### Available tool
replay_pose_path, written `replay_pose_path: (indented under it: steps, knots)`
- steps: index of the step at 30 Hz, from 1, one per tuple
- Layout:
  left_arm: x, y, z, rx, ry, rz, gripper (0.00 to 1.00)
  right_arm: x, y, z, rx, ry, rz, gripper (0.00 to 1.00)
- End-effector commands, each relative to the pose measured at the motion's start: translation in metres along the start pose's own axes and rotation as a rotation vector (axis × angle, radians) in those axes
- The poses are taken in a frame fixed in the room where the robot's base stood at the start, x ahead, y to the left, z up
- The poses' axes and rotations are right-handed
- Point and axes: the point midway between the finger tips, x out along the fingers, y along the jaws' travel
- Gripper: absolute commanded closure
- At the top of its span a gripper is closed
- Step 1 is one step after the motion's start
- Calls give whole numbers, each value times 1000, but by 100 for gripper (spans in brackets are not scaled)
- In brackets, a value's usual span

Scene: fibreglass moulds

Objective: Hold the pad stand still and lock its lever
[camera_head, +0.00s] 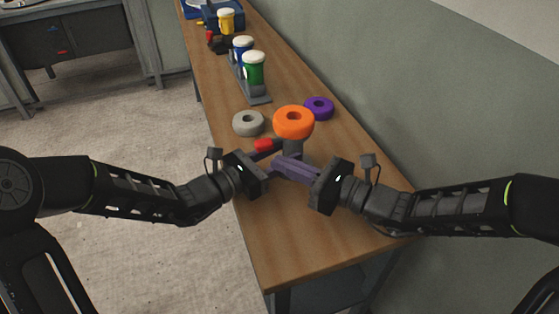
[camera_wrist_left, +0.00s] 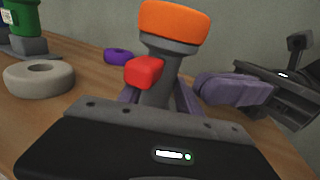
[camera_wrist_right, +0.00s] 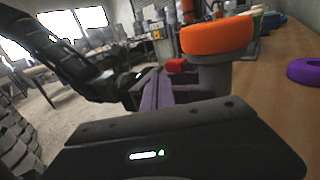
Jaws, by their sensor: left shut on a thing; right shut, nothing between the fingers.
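The pad stand is a grey post (camera_head: 293,147) with a thick orange pad (camera_head: 293,120) on top. It stands upright on the wooden bench. Its red lever (camera_head: 263,145) sticks out to the left, below the pad; it also shows in the left wrist view (camera_wrist_left: 144,72). My left gripper (camera_head: 279,150) is shut on the stand's post (camera_wrist_left: 157,88), one purple finger on each side, under the lever. My right gripper (camera_head: 277,162) is shut and empty, its purple fingers together in front of the post, near the lever. The stand's foot is mostly hidden.
A grey ring pad (camera_head: 237,129) and a purple ring pad (camera_head: 319,113) lie beyond the stand. Farther back, a rack (camera_head: 258,98) holds green and blue jars with white lids. A wall runs along the right. The bench's near end is clear.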

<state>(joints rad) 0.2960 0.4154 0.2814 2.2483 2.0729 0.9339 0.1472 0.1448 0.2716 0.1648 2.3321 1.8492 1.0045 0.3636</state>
Motion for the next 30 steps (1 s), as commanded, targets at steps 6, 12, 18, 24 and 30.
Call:
replay_pose_path:
  steps: [6, 12, 18, 24, 30]
  knots:
    - [0, 0, 0, 0, 0, 0, 100, -45, -2, 0, -1, -1, -5, 100]
    - [0, 0, 0, 0, 0, 0, 100, -78, -1, 0, -1, -1, -3, 100]
    - [0, 0, 0, 0, 0, 0, 100, -91, 0, 0, 0, -1, 0, 100]
    - [0, 0, 0, 0, 0, 0, 100, -91, 0, 0, 0, -1, 1, 100]
    - [0, 0, 0, 0, 0, 0, 55, -91, 0, 0, 0, -1, 1, 100]
